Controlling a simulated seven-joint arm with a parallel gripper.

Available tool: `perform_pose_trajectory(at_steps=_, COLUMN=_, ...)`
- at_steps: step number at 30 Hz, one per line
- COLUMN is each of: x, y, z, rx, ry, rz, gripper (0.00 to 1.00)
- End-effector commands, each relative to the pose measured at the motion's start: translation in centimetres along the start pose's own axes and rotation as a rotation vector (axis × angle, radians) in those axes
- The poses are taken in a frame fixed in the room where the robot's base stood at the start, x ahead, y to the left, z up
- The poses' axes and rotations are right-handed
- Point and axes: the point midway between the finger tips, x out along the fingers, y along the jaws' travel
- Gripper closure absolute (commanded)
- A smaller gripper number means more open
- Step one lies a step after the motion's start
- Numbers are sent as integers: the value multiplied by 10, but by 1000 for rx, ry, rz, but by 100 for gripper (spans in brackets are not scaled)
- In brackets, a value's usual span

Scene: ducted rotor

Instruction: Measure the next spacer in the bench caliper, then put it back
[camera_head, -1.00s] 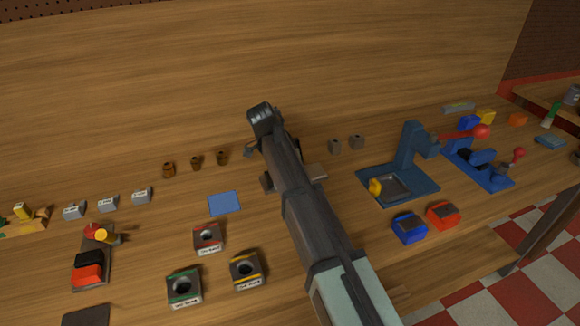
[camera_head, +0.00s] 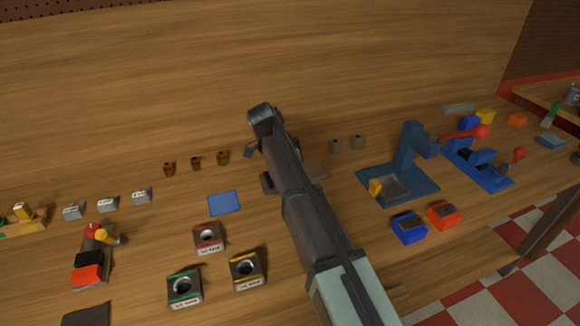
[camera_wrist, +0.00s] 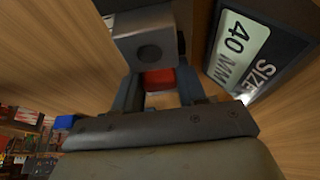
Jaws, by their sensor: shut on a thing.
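In the wrist view my gripper (camera_wrist: 153,72) is shut on a grey spacer (camera_wrist: 130,48), a block with a round hole in its face. In the head view my arm hides the gripper and the held spacer.
A blue press-like fixture (camera_head: 412,160) stands right of my arm, with blue and red boxes (camera_head: 409,229) (camera_head: 443,215) in front. Three brown bushings (camera_head: 196,163), a blue mat (camera_head: 224,203) and three labelled ring blocks (camera_head: 208,239) lie left. Bare wood surrounds the mat.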

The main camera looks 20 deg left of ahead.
Motion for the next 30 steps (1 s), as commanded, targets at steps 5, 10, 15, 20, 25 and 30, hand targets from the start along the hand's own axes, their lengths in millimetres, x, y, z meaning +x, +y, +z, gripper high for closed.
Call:
perform_pose_trajectory(at_steps=5, x=0, y=0, z=0, rx=0, ry=0, rz=0, gripper=100)
perform_pose_trajectory(at_steps=10, x=5, y=0, z=-13, rx=1, ry=0, rz=1, gripper=100)
perform_pose_trajectory(at_steps=15, x=12, y=0, z=-29, rx=1, ry=0, rz=1, gripper=100)
perform_pose_trajectory(at_steps=20, x=12, y=0, z=-29, rx=0, ry=0, rz=1, gripper=100)
perform_pose_trajectory(at_steps=25, x=12, y=0, z=-29, rx=0, ry=0, rz=1, gripper=52)
perform_pose_trajectory(at_steps=30, x=12, y=0, z=-29, rx=0, ry=0, rz=0, gripper=38)
